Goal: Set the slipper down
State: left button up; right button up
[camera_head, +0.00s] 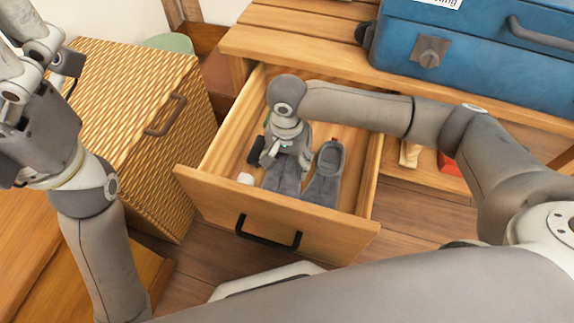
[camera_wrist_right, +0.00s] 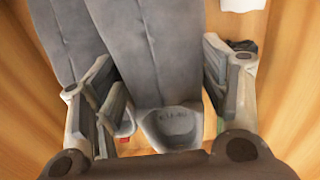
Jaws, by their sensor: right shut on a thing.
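A grey slipper (camera_head: 283,180) is in the open drawer (camera_head: 270,218), toe to the drawer front. My right gripper (camera_head: 272,158) is shut on it from above. In the right wrist view, the slipper (camera_wrist_right: 150,60) lies between the two fingers of the right gripper (camera_wrist_right: 165,95). Whether its sole touches the drawer floor cannot be told. A second grey slipper (camera_head: 325,178) with a red tag lies beside it, also toe forward; it shows at the left in the wrist view (camera_wrist_right: 65,45). My left gripper (camera_head: 30,60) is raised at the far left, its tips partly cut off.
A white item (camera_head: 246,178) and a dark object (camera_head: 255,152) lie at the drawer's left side. A wicker cabinet (camera_head: 120,85) stands to the left. A blue toolbox (camera_head: 475,60) sits on the wooden top above the drawer. Drawer walls stand close around the right gripper.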

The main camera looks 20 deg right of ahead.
jog(key=shift+f, duration=0.25)
jog(key=o, duration=1.1)
jog(key=shift+f, duration=0.15)
